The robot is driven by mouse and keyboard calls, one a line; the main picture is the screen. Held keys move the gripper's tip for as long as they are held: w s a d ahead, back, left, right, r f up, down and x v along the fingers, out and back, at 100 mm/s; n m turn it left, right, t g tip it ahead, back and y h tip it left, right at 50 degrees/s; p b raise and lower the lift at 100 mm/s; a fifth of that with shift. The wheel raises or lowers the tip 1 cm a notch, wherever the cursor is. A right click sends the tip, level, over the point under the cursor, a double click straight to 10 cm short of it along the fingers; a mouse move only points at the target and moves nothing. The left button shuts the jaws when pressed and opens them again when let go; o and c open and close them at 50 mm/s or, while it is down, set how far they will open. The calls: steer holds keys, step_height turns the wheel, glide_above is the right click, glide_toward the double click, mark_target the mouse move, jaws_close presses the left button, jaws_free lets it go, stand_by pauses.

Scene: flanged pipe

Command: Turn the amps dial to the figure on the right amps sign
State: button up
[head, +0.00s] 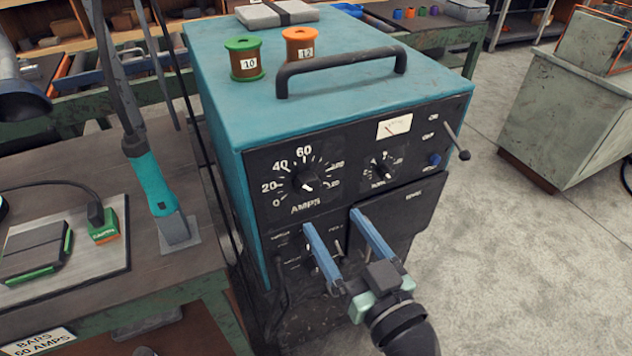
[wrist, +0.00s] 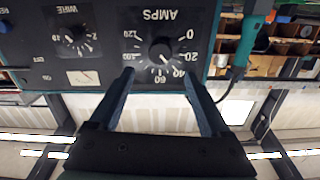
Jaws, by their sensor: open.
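The amps dial (head: 305,182) is a black knob on the front panel of the teal machine (head: 222,100), with white figures around it from 0 upward. It also shows upside down in the wrist view (wrist: 162,51). A small white mark shows on the knob, but I cannot read its setting surely. A white sign (head: 38,341) reading "BARS 60 AMPS" is at the lower left, on the bench front. My gripper (head: 331,220) is open and empty, its blue fingers pointing at the panel below the dial. In the wrist view the fingertips (wrist: 158,72) are spread to either side of the dial's lower edge.
A smaller wire dial (head: 382,170), a meter (head: 394,126) and a lever (head: 457,142) are right of the amps dial. A handle (head: 340,70) and two spools, green (head: 246,60) and orange (head: 300,45), are on top. A bench (head: 170,262) stands close on the left.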

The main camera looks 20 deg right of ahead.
mark_target(311, 187)
steer(key=w+p, duration=0.1)
steer(key=w, duration=0.7)
steer(key=shift+w+a+p, duration=0.1)
steer(key=shift+w+p, duration=0.2)
jaws_close()
